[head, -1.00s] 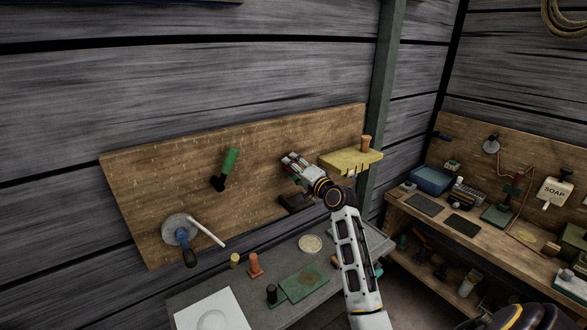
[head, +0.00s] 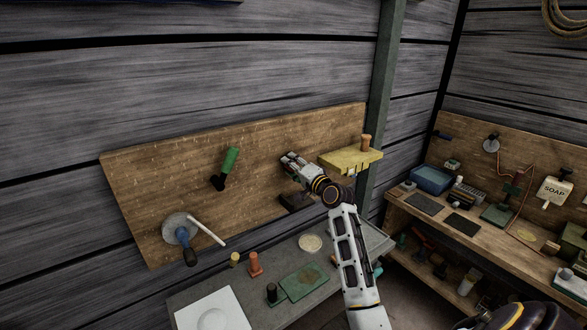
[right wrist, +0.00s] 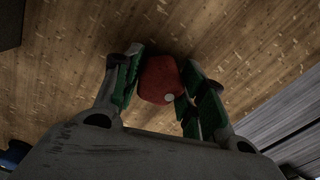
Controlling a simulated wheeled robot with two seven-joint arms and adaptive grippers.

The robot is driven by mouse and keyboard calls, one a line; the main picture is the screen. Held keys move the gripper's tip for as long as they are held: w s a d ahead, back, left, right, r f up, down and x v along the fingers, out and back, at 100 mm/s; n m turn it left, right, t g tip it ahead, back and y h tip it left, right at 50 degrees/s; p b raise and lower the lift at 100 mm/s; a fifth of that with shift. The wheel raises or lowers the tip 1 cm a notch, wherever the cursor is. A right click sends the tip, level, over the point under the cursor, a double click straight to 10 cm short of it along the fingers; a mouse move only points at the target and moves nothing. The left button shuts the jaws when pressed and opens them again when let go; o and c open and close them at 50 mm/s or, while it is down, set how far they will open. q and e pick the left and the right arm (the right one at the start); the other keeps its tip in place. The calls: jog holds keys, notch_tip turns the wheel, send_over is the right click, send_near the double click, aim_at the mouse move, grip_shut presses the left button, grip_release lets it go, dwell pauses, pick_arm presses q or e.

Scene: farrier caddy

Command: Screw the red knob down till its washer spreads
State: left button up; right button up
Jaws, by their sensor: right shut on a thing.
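The red knob (right wrist: 158,80) shows in the right wrist view, in front of the wooden board, with a small pale dot near its lower edge. My right gripper (right wrist: 162,88) is shut on it, one green-padded finger on each side. In the head view my right gripper (head: 290,161) is at the board's right part, left of the yellow shelf, and hides the knob. The washer is hidden in both views. My left gripper is not in view.
The board (head: 150,190) carries a green-handled lever (head: 230,160) and a crank disc (head: 180,227). The yellow shelf (head: 350,160) with an orange peg is close to my right wrist. Below, the grey bench (head: 250,300) holds small pegs and a green plate (head: 304,281).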

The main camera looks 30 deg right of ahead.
jog(key=shift+m+p, duration=2.2)
jog(key=shift+p, duration=0.25)
jog(key=shift+m, duration=2.1)
jog(key=shift+m, duration=1.7)
jog(key=o, duration=0.8)
jog(key=shift+o, duration=1.1)
jog(key=shift+w, duration=0.1)
